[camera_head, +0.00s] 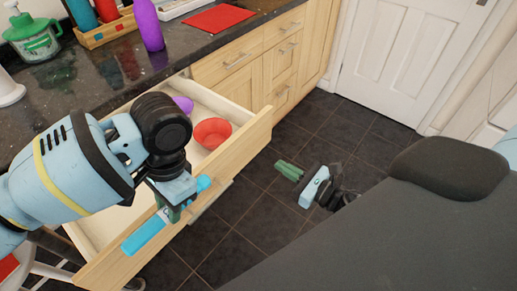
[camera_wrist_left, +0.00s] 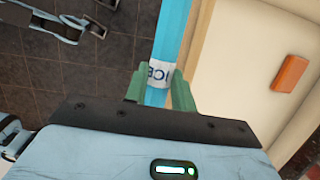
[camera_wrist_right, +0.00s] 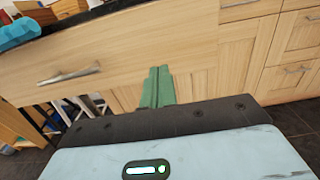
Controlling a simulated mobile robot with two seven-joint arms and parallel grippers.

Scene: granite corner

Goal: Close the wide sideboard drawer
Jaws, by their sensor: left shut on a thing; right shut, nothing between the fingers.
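The wide sideboard drawer (camera_head: 232,153) is pulled far out under the dark counter. A red bowl (camera_head: 212,132) and a purple object (camera_head: 183,104) lie inside it. Its front panel and metal bar handle (camera_wrist_right: 68,76) show in the right wrist view. My left gripper (camera_head: 172,212) is shut on a light blue stick-like object (camera_head: 145,235) at the drawer's front edge. The stick's white label shows in the left wrist view (camera_wrist_left: 160,73). My right gripper (camera_head: 289,171) is shut and empty over the floor, apart from the drawer front; its green fingers (camera_wrist_right: 157,85) also show in the right wrist view.
An orange-brown block (camera_wrist_left: 290,73) lies in the drawer in the left wrist view. A purple bottle (camera_head: 149,26), a wooden caddy (camera_head: 105,31) and a green-lidded jar (camera_head: 33,37) stand on the counter. Tiled floor (camera_head: 350,125) is clear towards the white door (camera_head: 412,55).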

